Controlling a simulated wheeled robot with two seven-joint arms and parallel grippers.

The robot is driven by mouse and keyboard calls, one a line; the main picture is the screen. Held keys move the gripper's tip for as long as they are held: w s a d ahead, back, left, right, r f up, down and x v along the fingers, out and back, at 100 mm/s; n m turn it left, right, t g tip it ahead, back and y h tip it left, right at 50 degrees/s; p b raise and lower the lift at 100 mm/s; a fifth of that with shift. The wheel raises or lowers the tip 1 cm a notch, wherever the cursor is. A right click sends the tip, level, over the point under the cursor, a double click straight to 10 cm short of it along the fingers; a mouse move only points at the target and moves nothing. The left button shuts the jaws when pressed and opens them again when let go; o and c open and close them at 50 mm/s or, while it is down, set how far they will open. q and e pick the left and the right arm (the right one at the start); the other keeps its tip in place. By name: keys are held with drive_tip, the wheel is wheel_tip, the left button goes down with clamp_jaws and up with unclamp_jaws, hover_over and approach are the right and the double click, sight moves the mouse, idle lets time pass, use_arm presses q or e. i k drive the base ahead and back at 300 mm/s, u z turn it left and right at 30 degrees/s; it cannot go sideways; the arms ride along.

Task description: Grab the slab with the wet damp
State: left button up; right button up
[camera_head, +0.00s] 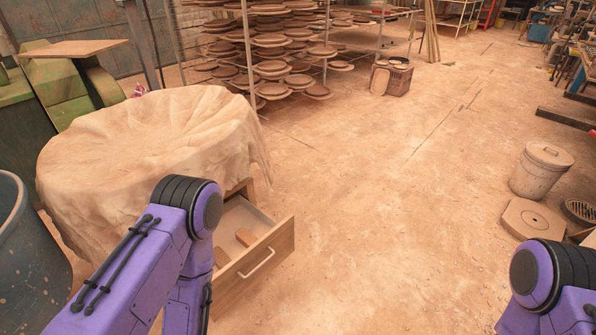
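No slab with a clearly visible damp patch shows. I cannot tell whether either is wet or is a slab. A flat tan board (75,48) rests on a green machine at the upper left. My purple left and right arm links show, but neither gripper is in view.
A lidded bucket (541,170) stands at the right. A large blue-grey tub (25,260) is at the left edge. The dusty middle floor is clear.

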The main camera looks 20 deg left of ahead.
sight(222, 259)
drive_tip(key=u, duration=0.85)
